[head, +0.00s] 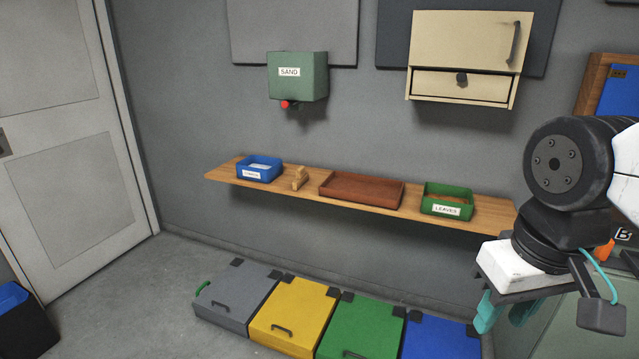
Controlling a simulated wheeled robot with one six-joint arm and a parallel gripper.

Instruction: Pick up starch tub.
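A blue tub (260,168) with a white label and pale contents stands at the left end of the wooden wall shelf. Its label is too small to read surely, but it may be the starch tub. A green tub (447,199) labelled LEAVES, with brownish contents, stands toward the shelf's right end. My gripper (505,312) hangs at the lower right, pointing down, with its teal fingers apart and nothing between them. It is well to the right of the blue tub and lower in the picture.
On the wooden shelf (225,176) are a small wooden piece (300,178) and a reddish-brown tray (360,190). A green SAND box (297,77) and a cream cabinet (467,55) hang above. Grey, yellow, green and blue lidded bins (292,315) line the floor below.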

